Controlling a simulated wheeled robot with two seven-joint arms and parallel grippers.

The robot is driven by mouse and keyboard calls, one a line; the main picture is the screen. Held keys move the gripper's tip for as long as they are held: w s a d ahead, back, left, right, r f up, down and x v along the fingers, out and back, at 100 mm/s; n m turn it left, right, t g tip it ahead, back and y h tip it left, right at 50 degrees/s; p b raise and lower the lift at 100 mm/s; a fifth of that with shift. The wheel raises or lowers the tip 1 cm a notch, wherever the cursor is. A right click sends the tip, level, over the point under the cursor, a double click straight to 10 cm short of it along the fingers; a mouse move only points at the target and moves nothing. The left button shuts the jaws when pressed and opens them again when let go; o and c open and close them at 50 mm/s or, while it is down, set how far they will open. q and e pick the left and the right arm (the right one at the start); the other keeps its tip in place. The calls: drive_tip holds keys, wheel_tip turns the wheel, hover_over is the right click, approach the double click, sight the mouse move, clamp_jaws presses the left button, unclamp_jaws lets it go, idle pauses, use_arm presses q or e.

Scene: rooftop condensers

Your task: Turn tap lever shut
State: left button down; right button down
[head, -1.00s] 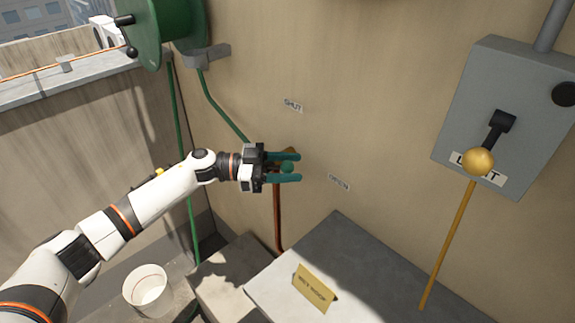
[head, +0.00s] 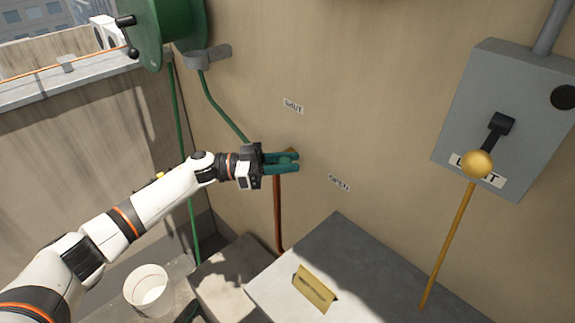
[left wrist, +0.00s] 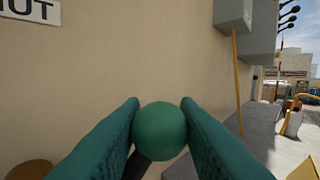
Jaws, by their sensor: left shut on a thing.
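The tap lever ends in a green ball knob (left wrist: 160,131), seen up close in the left wrist view between my two green fingers. My left gripper (head: 284,162) is shut on this knob at the wall, with a finger on each side of it. In the head view the fingers hide most of the knob and the tap. A copper pipe (head: 277,215) runs down the wall below the gripper. A SHUT label (head: 293,106) is on the wall above the gripper, and an OPEN label (head: 339,183) is to its lower right. My right gripper is not in view.
A grey switch box (head: 520,110) with a black lever and yellow ball hangs at the right, a yellow rod below it. A green hose reel (head: 170,30) is at upper left. A white bucket (head: 148,287) and a grey ledge (head: 345,245) with a yellow card (head: 314,289) stand below.

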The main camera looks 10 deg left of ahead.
sight(266, 164)
use_arm(q)
drive_tip(key=shift+w+a+r+n+t+h, duration=0.25)
drive_tip(key=shift+a+r+n+h, duration=0.1)
drive_tip(key=shift+n, duration=0.25)
drive_tip(key=shift+w+a+r+n+t+h, duration=0.25)
drive_tip(key=shift+a+r+n+h, duration=0.1)
drive_tip(key=shift+n, duration=0.25)
drive_tip(key=shift+w+a+r+n+t+h, duration=0.3)
drive_tip(key=shift+a+n+t+h, duration=0.2)
drive_tip(key=shift+n, duration=0.4)
drive_tip(key=shift+w+a+r+n+t+h+b, duration=0.15)
drive_tip(key=shift+w+a+n+t+b, duration=0.3)
drive_tip(key=shift+n+t, duration=0.65)
drive_tip(key=shift+w+a+r+n+t+h+b, duration=0.2)
drive_tip(key=shift+a+n+t, duration=0.55)
drive_tip(key=shift+n, duration=0.6)
drive_tip(key=shift+w+a+r+n+t+h+b, duration=0.1)
drive_tip(key=shift+w+a+n+t+b, duration=0.3)
drive_tip(key=shift+n+t, duration=0.75)
drive_tip(key=c, duration=1.1)
unclamp_jaws()
drive_tip(key=shift+a, duration=0.1)
